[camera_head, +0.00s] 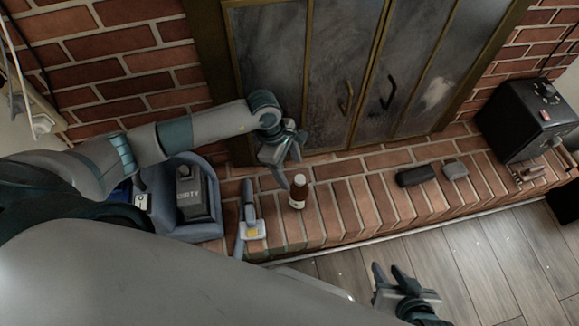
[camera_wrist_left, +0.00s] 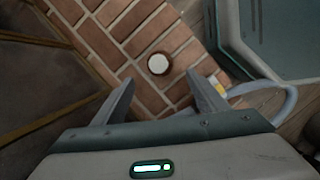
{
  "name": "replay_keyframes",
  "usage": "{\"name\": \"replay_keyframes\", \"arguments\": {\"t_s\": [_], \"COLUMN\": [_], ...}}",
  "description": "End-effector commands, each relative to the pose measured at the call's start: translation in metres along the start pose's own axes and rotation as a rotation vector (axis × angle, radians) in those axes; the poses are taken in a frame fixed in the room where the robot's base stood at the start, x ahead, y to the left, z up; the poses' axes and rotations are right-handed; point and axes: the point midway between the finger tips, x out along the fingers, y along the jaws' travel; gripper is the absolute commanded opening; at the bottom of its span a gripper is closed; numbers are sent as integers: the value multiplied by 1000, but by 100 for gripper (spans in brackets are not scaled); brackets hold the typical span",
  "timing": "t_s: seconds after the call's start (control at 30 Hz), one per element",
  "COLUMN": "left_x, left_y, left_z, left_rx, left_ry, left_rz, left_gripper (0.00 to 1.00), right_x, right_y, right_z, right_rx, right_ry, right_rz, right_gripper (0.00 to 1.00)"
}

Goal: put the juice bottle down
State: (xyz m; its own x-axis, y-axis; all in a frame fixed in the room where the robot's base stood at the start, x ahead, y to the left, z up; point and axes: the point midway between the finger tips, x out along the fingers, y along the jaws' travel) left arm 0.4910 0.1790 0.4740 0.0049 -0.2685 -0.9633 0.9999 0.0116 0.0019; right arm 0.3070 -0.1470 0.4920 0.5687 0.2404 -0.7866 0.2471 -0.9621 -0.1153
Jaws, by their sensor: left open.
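The juice bottle (camera_head: 298,193) is small and dark brown with a white cap and a pale label. It stands upright on the brick hearth (camera_head: 340,197). In the left wrist view I see the bottle (camera_wrist_left: 158,64) from above, mostly as its round white cap, past the fingertips and between their lines. My left gripper (camera_head: 290,163) is open and empty, above and just behind the bottle, apart from it. My right gripper (camera_head: 391,271) is over the wooden floor at the lower right, its fingers apart and nothing between them.
A handled tool (camera_head: 250,215) lies left of the bottle, near a blue-grey bin (camera_head: 190,225). Glass fireplace doors (camera_head: 345,95) rise behind. Hearth right of the bottle is clear.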

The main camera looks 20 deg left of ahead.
Motion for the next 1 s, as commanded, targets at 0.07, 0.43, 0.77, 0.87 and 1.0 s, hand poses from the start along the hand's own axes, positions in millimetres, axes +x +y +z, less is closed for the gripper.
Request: {"name": "replay_keyframes", "arguments": {"t_s": [0.07, 0.43, 0.77, 0.87, 1.0], "left_x": [1, -8, -150, -184, -199], "left_y": [-1, -49, -47, -26, 0], "left_z": [3, 139, 264, 249, 197], "left_rx": [-2, -191, -921, -1224, -1699], "left_ry": [-9, -523, -1443, -1665, -1902], "left_rz": [-2, -85, -340, -434, -571], "left_gripper": [67, 67, 67, 67, 67], "right_x": [-1, -3, -2, -1, 0], "right_y": [0, -1, -4, -4, -3], "right_z": [0, 5, 2, 1, 0], "right_rx": [-2, 0, 10, 10, 9], "right_ry": [0, -7, -2, 0, 2], "right_rz": [0, -1, -4, -4, -4], "right_gripper": [31, 31, 31, 31, 31]}}
